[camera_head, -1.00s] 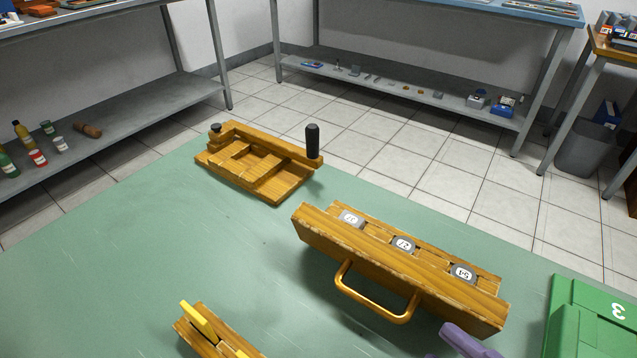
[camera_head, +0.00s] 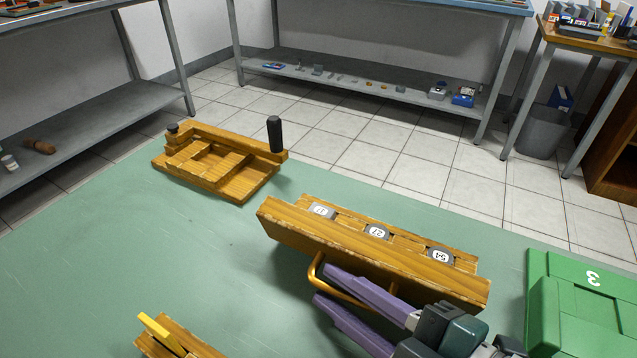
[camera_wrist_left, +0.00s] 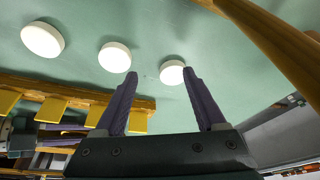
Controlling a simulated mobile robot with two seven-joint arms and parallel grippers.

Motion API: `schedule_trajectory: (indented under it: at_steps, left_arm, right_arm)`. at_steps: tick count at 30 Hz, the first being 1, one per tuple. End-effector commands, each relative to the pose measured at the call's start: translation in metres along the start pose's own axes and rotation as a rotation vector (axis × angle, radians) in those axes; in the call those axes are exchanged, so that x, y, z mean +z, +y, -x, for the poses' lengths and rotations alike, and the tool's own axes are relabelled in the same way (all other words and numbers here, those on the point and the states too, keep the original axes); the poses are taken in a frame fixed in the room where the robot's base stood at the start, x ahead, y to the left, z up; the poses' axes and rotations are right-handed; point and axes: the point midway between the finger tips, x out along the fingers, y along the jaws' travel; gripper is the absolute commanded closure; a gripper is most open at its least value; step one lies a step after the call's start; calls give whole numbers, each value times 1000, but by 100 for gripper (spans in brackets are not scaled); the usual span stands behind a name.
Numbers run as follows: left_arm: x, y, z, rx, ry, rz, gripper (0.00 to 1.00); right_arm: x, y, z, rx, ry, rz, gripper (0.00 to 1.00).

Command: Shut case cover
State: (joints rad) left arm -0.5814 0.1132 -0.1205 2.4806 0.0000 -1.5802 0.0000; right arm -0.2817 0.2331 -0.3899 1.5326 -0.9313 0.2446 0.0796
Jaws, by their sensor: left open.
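A long wooden case (camera_head: 372,247) with a curved handle (camera_head: 314,271) on its near side stands on the green table, with numbered grey tiles along its top. I cannot make out a separate cover on it. A green case-like box (camera_head: 575,315) marked 3 is at the right edge, partly cut off. My right gripper (camera_head: 322,284) has its purple fingers spread at the handle, which runs between them; contact is not clear. My left gripper (camera_wrist_left: 160,74) is open and empty in the left wrist view, and it is out of the head view.
A wooden tray with a black knob (camera_head: 275,134) stands at the table's far edge. A wooden piece with a yellow tab (camera_head: 161,334) is at the near left. The left wrist view shows white discs (camera_wrist_left: 115,57) on a teal surface.

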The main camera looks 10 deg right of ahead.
Motion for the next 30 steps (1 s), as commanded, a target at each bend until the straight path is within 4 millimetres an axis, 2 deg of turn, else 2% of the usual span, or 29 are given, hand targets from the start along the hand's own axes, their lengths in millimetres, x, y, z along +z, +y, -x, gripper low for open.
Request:
schedule_trajectory:
  at_steps: [3, 9, 10, 23, 30]
  left_arm:
    - [0, -1, 0, -2, 0, -2, 28]
    - [0, -2, 0, -7, -1, -8, 28]
    - [0, -2, 0, -7, -1, -8, 28]
    - [0, -3, 0, -8, -1, -9, 28]
    - [-4, -3, 12, -7, 0, -7, 28]
  right_arm:
    - [0, 0, 0, 0, 0, 0, 76]
    - [0, 0, 0, 0, 0, 0, 99]
    - [0, 0, 0, 0, 0, 0, 100]
    - [0, 0, 1, -1, 0, -1, 100]
    - [-3, 5, 2, -18, -2, -35, 100]
